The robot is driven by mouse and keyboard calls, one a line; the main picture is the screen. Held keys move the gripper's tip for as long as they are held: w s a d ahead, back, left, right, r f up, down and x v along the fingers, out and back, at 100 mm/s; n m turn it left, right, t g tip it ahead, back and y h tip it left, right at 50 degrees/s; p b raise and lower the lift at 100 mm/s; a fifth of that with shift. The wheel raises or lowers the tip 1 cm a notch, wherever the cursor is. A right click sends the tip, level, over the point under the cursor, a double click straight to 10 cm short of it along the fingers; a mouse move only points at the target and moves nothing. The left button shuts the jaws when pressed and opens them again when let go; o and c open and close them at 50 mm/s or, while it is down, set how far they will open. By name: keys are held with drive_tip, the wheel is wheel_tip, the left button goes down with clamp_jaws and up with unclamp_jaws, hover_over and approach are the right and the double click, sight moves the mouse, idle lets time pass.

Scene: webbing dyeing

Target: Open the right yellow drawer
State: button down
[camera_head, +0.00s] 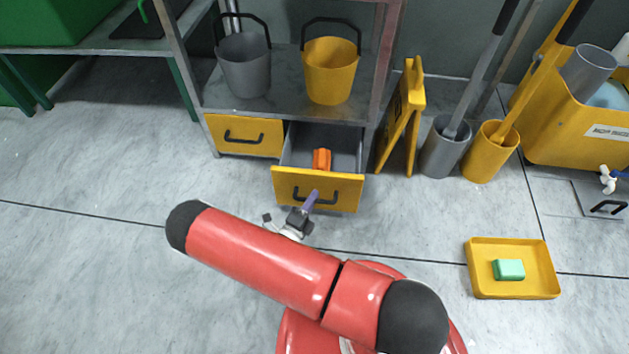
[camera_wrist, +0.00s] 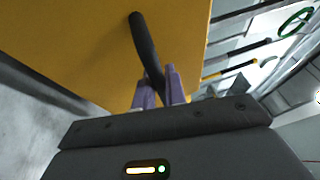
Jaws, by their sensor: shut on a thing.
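The right yellow drawer (camera_head: 337,191) is pulled out from under the metal shelf, with its grey inside showing. An orange object (camera_head: 321,159) lies in it. The drawer's black handle (camera_head: 329,198) is on its front. My gripper (camera_head: 312,198) is at this handle, its purple fingers at the handle's left part. In the wrist view, my gripper (camera_wrist: 160,90) is shut on the black handle (camera_wrist: 144,45), with the yellow front filling the upper left. The left yellow drawer (camera_head: 240,147) is shut.
A grey bucket (camera_head: 245,66) and a yellow bucket (camera_head: 331,72) stand on the shelf. A yellow folding sign (camera_head: 401,115) stands just right of the open drawer, with brush holders beyond. A yellow tray (camera_head: 483,283) holding a green block (camera_head: 508,270) lies on the floor at right. Floor at left is clear.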

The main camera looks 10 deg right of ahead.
drive_tip(key=shift+s+a, duration=0.25)
drive_tip(key=shift+s, duration=0.5)
drive_tip(key=shift+s+a, duration=0.25)
drive_tip(key=shift+s, duration=0.45)
drive_tip(key=c, duration=1.5)
unclamp_jaws()
drive_tip(key=shift+o, duration=0.2)
drive_tip(key=v, duration=0.7)
drive_tip(key=shift+s+a, duration=0.2)
drive_tip(key=shift+s, duration=0.1)
drive_tip(key=shift+f, duration=0.1)
